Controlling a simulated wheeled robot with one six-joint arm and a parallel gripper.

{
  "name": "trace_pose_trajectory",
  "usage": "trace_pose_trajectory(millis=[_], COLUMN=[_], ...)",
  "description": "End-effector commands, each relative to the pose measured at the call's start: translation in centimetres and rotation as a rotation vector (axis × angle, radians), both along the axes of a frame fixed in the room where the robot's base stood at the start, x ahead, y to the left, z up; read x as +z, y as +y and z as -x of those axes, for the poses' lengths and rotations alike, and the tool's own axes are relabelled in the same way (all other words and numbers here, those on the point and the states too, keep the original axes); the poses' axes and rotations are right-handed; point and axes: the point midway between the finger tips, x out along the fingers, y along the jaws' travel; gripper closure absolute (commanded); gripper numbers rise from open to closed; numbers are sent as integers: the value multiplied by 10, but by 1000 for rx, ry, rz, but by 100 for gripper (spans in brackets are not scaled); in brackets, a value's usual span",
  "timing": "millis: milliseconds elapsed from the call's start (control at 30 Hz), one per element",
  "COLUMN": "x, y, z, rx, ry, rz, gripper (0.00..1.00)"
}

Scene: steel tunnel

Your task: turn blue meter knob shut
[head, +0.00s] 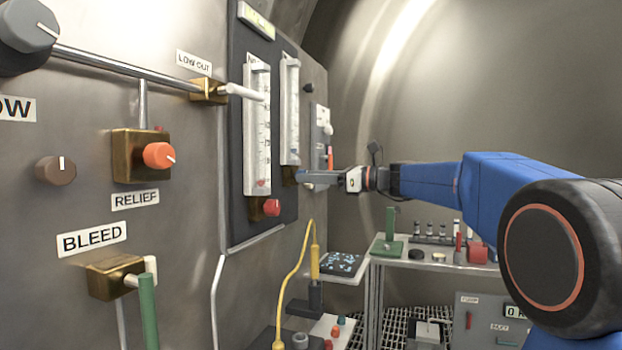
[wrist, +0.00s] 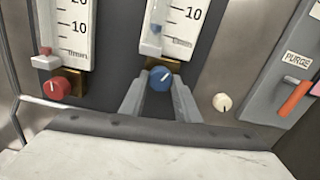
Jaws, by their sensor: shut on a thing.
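The blue meter knob (wrist: 160,78) sits at the foot of the right-hand flow meter tube (wrist: 172,30) in the wrist view, with a white pointer line on its face. My gripper (wrist: 160,90) has its two fingers on either side of the knob and is shut on it. In the head view my gripper (head: 308,178) reaches from the right to the foot of the second meter tube (head: 290,110). The blue knob is hidden there behind the fingers.
A red knob (wrist: 58,88) is under the left meter tube (wrist: 65,35). A cream knob (wrist: 222,102) and the purge panel with its orange handle (wrist: 296,98) are to the right. A white surface (wrist: 140,155) lies below the fingers. A bench (head: 440,262) stands under my arm.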

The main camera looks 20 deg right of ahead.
Motion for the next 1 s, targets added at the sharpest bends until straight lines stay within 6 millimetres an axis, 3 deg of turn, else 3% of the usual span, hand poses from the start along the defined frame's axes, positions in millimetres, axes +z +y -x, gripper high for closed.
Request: trace_pose_trajectory(millis=[600,1000], x=[0,0], y=[-1,-1], z=[0,0], rx=[0,0], ry=[-308,-404], rz=[225,295], gripper=[93,93])
